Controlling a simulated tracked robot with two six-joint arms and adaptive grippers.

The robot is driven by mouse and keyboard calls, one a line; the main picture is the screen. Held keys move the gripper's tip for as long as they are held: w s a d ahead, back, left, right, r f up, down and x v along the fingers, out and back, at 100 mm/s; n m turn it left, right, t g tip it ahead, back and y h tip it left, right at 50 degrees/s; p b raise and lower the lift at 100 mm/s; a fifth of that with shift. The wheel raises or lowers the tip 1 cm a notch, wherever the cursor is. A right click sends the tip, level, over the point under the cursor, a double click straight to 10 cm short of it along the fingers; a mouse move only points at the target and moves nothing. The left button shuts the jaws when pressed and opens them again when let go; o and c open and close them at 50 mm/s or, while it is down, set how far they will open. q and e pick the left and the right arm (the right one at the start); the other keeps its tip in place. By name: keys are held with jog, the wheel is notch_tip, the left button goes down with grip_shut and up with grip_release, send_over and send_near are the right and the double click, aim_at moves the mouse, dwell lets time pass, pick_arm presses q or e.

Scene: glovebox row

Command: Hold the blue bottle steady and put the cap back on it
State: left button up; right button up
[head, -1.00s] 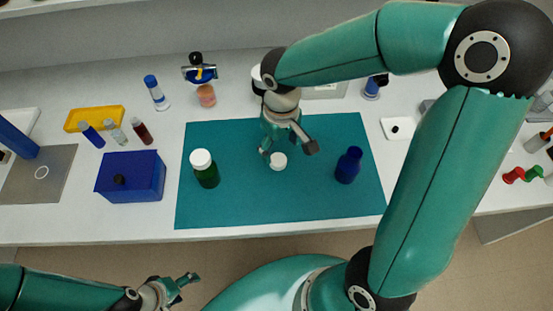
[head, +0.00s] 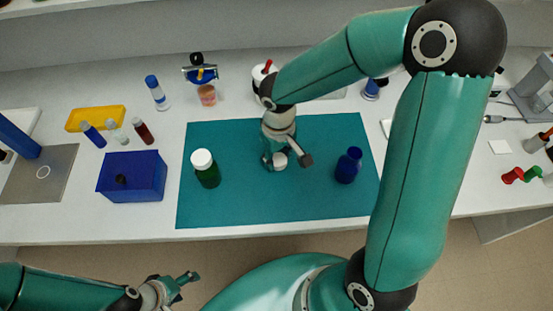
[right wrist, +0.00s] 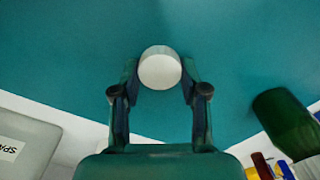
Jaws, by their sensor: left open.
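The dark blue bottle (head: 348,166) stands upright and uncapped on the right part of the teal mat (head: 240,205). The white cap (head: 280,160) lies on the mat to the left of the bottle. My right gripper (head: 286,161) is low over the cap, with its fingers apart on either side of it. My left gripper (head: 182,282) is open and empty in front of the bench, far from the bottle.
A green bottle with a white cap (head: 206,170) stands on the left of the mat. A blue box (head: 132,178), a yellow tray (head: 96,118) and small vials are further left. The mat's front is clear.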

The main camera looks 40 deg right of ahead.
aim_at(278, 159)
jog(key=shift+r, duration=0.1)
dwell(0.3)
notch_tip(278, 159, up, 20)
jog(key=shift+f, duration=0.1)
dwell(0.4)
jog(key=w+a+f, duration=0.1)
jog(key=w+f, duration=0.2)
jog(key=f, duration=0.3)
jog(key=w+a+f, duration=0.2)
jog(key=w+f, duration=0.1)
jog(key=f, duration=0.3)
jog(key=w+a+f, duration=0.1)
jog(key=w+f, duration=0.3)
jog(key=f, duration=0.2)
jog(key=shift+w+a, duration=0.1)
jog(key=shift+a, duration=0.3)
